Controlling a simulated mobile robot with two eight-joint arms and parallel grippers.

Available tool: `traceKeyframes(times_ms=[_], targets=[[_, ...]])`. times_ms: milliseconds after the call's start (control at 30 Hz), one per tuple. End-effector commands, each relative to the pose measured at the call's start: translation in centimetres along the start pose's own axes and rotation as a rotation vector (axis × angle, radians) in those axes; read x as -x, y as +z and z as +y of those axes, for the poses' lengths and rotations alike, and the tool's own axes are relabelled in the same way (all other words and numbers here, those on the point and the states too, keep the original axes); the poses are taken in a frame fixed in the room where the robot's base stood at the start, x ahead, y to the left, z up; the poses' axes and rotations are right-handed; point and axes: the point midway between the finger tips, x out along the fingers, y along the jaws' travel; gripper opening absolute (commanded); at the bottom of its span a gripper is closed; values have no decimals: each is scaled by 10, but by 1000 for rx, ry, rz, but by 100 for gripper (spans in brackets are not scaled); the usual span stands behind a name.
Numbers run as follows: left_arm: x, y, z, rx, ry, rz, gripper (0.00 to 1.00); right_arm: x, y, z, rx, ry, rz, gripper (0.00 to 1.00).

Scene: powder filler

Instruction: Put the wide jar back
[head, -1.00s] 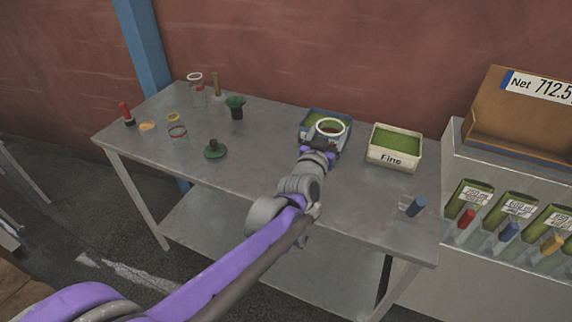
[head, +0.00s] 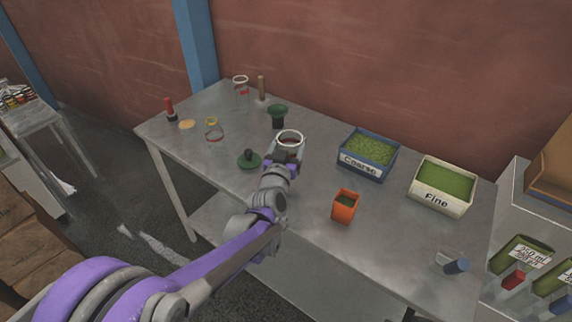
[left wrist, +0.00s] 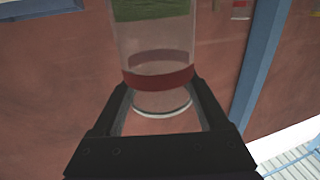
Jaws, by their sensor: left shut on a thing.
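My left gripper (head: 284,158) is shut on the wide jar and holds it above the middle of the table. The wide jar (head: 289,138) is clear with a white rim. In the left wrist view the wide jar (left wrist: 150,50) shows a red band close to the fingers (left wrist: 158,108). Green material shows in the jar at the top edge of that view; the picture cuts it off. In the head view the held jar is just right of a dark green lid-like disc with a knob (head: 249,159) and in front of a dark green funnel (head: 277,115). My right gripper is not in view.
A tall clear jar (head: 241,92), a wooden-handled tool (head: 262,88), a small red-banded glass (head: 214,134) and a red-topped item (head: 170,108) stand at the left. The Coarse tray (head: 360,171), Fine tray (head: 438,200) and an orange cup (head: 344,208) are at the right.

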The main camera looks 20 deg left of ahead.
Motion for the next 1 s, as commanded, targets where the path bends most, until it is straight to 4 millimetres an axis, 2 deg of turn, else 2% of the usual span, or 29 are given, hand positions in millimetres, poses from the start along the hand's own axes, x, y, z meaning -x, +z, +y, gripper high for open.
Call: traceKeyframes(times_ms=[33,167,433,867,900,1000], targets=[[0,8,0,0,0,0,0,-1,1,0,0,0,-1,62],[0,19,0,0,0,0,0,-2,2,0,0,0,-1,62],[0,56,0,1,0,0,0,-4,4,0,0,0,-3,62],[0,63,0,1,0,0,0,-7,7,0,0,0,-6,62],[0,62,0,1,0,0,83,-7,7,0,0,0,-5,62],[0,62,0,1,0,0,100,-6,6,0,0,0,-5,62]])
